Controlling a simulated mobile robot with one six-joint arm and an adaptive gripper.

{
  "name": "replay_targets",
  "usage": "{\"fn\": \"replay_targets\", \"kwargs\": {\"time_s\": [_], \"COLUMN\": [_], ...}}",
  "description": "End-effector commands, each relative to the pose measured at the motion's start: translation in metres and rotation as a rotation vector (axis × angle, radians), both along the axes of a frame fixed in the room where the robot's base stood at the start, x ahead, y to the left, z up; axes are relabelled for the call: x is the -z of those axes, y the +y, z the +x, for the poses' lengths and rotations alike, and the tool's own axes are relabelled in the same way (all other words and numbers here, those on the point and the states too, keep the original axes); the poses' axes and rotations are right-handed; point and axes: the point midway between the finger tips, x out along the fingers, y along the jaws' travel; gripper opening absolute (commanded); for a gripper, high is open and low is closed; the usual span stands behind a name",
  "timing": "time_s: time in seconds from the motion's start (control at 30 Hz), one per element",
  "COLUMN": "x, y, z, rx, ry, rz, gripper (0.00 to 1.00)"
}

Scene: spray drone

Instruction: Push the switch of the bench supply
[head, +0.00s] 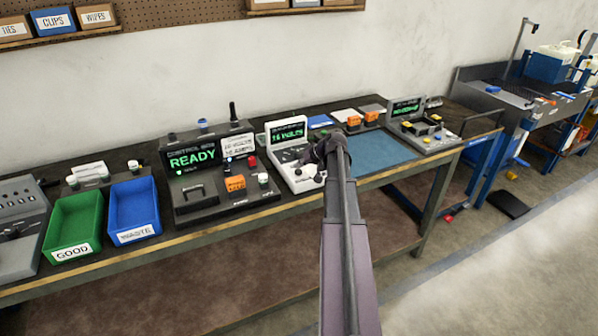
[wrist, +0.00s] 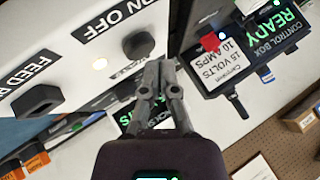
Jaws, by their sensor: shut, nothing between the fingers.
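The bench supply appears to be the pale device with a green-lit screen (head: 287,133), left of my gripper on the bench. In the wrist view its white panel (wrist: 75,75) fills the left side, seen at a slant. An "ON OFF" label (wrist: 112,18) lies beside a round black control (wrist: 139,45), probably the switch. A lit lamp (wrist: 100,63) is close by. My gripper (wrist: 161,64) is shut and empty, its tips just beside the round control in the picture; contact cannot be told. In the head view my gripper (head: 322,158) partly covers the device's right side.
The control box (head: 207,165), reading READY, stands close on the left. A black block-shaped control (wrist: 38,100) sits by the "FEED" label. Green (head: 74,222) and blue (head: 134,208) bins stand at the left. A blue mat (head: 376,154) lies clear to the right.

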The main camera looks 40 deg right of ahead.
Motion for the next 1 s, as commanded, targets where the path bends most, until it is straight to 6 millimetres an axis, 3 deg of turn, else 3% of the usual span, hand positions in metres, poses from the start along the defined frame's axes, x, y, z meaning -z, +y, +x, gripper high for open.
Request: {"fn": "replay_targets", "kwargs": {"time_s": [1.0], "x": [0.0089], "y": [0.0000], "z": [0.0003], "rx": [0.000], "ry": [0.000], "rz": [0.000], "gripper": [0.00]}}
